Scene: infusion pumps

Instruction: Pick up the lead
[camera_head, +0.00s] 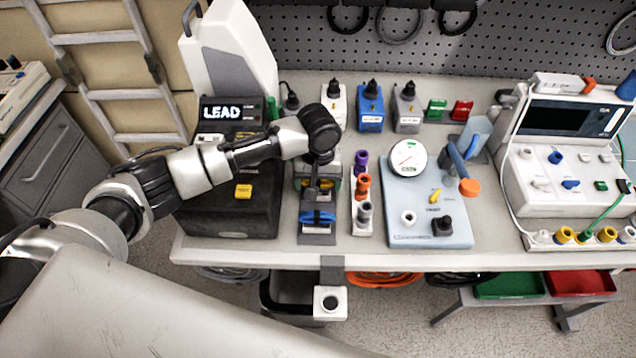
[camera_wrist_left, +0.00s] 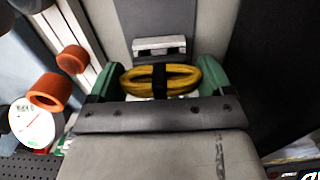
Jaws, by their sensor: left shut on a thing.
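The lead is a coiled yellow cable (camera_wrist_left: 205,78) with a black tie round its middle, seen in the left wrist view. My left gripper (camera_wrist_left: 160,82) is shut on it, with a green finger at each side of the coil. In the head view my left gripper (camera_head: 318,182) points down over the front of the bench, behind a blue coil (camera_head: 318,218) in a dark holder. The yellow coil is mostly hidden by the wrist there. A white block with dark slots (camera_wrist_left: 159,45) lies just beyond the coil. My right gripper is not in view.
A black unit with a lit LEAD sign (camera_head: 228,113) stands left of the gripper. A rack of purple, orange and grey plugs (camera_head: 362,215) stands close on the right, then a pale blue panel with a gauge (camera_head: 400,232). Blue and grey boxes stand behind.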

